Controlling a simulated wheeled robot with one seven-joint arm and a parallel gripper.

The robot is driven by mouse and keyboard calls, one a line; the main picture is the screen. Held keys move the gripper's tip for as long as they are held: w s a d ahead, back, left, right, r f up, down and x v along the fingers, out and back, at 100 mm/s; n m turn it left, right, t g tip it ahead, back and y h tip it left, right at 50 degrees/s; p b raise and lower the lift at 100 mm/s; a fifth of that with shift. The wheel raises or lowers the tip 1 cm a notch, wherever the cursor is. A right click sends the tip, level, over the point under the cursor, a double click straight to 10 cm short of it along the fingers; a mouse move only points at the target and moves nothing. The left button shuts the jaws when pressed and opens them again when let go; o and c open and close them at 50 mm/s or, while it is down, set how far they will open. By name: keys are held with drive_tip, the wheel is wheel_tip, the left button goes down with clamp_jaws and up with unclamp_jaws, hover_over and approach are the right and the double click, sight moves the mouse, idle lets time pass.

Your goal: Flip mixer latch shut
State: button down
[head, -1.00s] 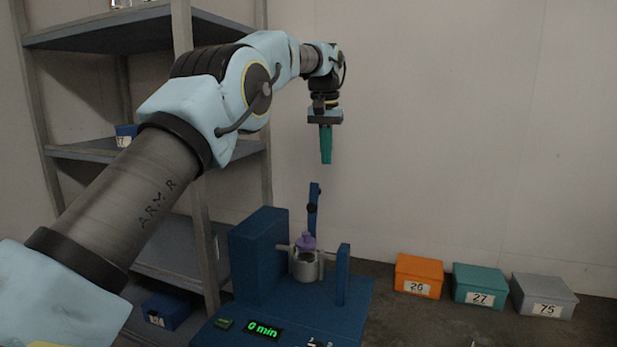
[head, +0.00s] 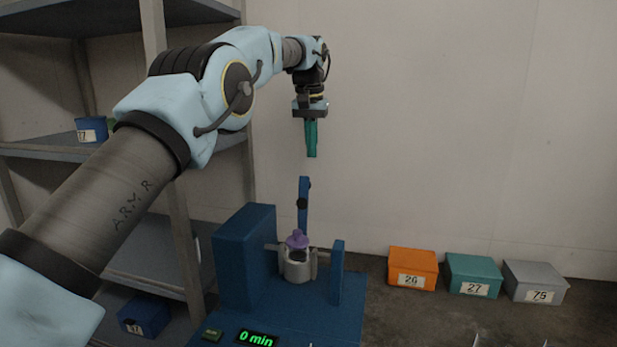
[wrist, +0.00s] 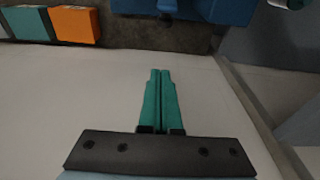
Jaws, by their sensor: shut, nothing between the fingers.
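The blue mixer (head: 243,262) stands at the lower middle of the head view, with a display reading 0 min (head: 257,339). A grey metal vessel with a purple top (head: 297,239) is held between its large block and a thin post. A blue upright lever (head: 303,203), which looks like the latch, stands raised behind the vessel. My gripper (head: 312,155) is above the lever, pointing down, apart from it. Its green fingers are closed together and empty, as the wrist view (wrist: 160,72) also shows. Part of the blue mixer shows at the top of the wrist view.
An orange box (head: 413,267), a teal box (head: 473,274) and a grey box (head: 534,281) stand in a row to the right against the wall. A metal shelf (head: 172,190) rises behind the mixer on the left. The air right of my gripper is clear.

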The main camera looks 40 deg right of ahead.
sight(304, 198)
wheel_tip(304, 198, down, 7)
drive_tip(key=s+a+p, duration=0.1)
drive_tip(key=a, duration=0.1)
drive_tip(key=shift+s+a+r, duration=0.2)
drive_tip(key=shift+s, duration=0.1)
drive_tip(key=shift+s+b, duration=0.1)
drive_tip(key=shift+b, duration=0.4)
